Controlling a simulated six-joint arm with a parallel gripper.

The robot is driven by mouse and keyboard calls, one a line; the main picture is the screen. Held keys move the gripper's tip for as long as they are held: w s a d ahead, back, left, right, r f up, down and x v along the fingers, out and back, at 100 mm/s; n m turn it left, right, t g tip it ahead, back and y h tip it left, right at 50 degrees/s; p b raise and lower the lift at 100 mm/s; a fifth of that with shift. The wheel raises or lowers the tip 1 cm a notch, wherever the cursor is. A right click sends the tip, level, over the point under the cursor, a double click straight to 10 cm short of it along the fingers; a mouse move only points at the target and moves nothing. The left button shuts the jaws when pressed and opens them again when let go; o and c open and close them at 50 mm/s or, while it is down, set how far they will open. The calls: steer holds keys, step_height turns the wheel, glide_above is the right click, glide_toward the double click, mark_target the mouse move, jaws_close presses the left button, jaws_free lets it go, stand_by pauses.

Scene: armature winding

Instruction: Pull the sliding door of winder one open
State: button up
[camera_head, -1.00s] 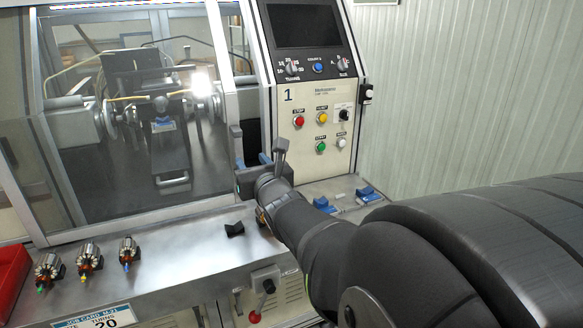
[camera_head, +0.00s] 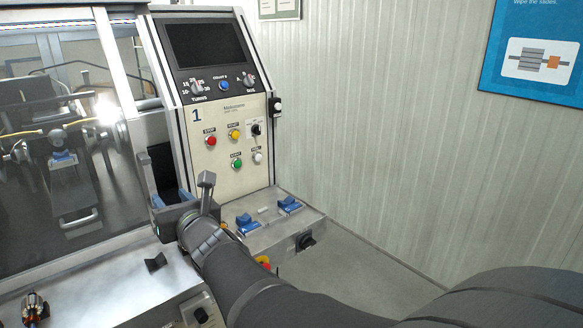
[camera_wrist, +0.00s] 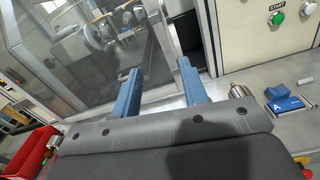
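The sliding door (camera_head: 85,200) of winder one is a clear pane in a light metal frame, at the left of the head view. It also shows in the wrist view (camera_wrist: 85,60).
The control panel (camera_head: 228,140) marked 1 stands right of the door. A steel ledge with blue parts (camera_head: 249,223) lies right of my gripper. A small black block (camera_head: 155,262) and an armature (camera_head: 35,309) are on the front bench. A red bin (camera_wrist: 35,152) is at left.

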mark_target(151, 179)
steer(key=w+a+m, duration=0.4)
steer(key=m, duration=0.7)
steer(key=w+a+f+m, duration=0.1)
steer(key=w+a+m, duration=0.3)
steer(key=m, duration=0.8)
steer(key=w+a+f+m, duration=0.1)
steer(key=w+a+m, duration=0.3)
steer(key=m, duration=0.7)
steer(key=shift+w+a+m, duration=0.15)
steer(key=shift+m, duration=0.15)
jaws_close()
